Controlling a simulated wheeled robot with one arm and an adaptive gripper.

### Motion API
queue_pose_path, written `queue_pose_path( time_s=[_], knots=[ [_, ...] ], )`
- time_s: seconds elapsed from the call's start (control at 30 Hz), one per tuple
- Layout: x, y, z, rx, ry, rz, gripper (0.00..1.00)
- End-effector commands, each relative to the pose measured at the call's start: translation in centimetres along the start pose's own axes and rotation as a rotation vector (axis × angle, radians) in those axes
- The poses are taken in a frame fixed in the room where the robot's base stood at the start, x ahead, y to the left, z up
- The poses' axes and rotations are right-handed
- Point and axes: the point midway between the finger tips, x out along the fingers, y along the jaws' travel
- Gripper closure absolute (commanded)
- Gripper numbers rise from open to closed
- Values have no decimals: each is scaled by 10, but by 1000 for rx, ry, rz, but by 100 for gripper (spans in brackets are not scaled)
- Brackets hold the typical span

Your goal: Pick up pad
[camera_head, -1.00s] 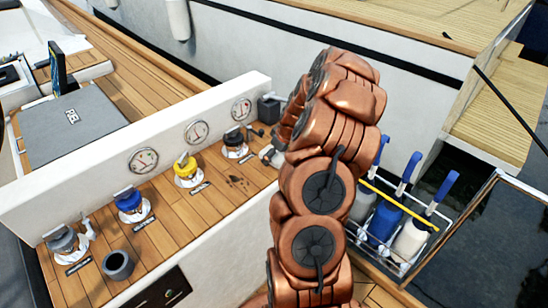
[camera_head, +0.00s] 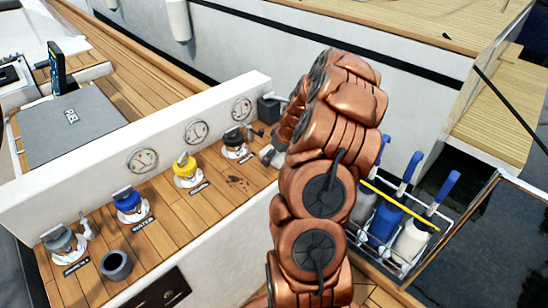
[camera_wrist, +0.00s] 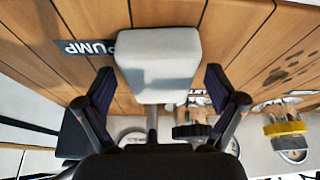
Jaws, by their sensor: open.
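A pale grey block with rounded edges (camera_wrist: 158,62), which looks like the pad, shows in the wrist view on a thin grey stem above the wooden deck, beside a label reading PUMP. My gripper (camera_wrist: 158,80) is open, one dark finger on each side of the block, with gaps showing between fingers and block. In the head view a small grey piece (camera_head: 268,153) shows at the left edge of my copper arm, and may be the same pad. My arm hides most of it and the gripper there.
Winches with black (camera_head: 235,140), yellow (camera_head: 186,168), blue (camera_head: 128,202) and grey (camera_head: 60,240) tops stand along the wooden ledge, with a dark cup (camera_head: 116,264). A white gauge panel (camera_head: 100,168) rises behind. A wire rack of bottles (camera_head: 383,222) stands right of my arm.

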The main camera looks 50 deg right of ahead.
Motion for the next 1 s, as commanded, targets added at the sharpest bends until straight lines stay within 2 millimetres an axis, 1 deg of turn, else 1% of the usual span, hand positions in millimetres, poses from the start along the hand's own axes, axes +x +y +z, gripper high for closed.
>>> queue_pose_path(
  time_s=[0.03,0.07,0.6,0.87,1.0],
  knots=[
    [0,0,0,0,0,0,6],
    [0,0,0,0,0,0,9],
    [0,0,0,0,0,-1,66],
    [0,0,0,0,0,-1,66],
    [-4,0,-1,0,-1,-1,66]
  ],
)
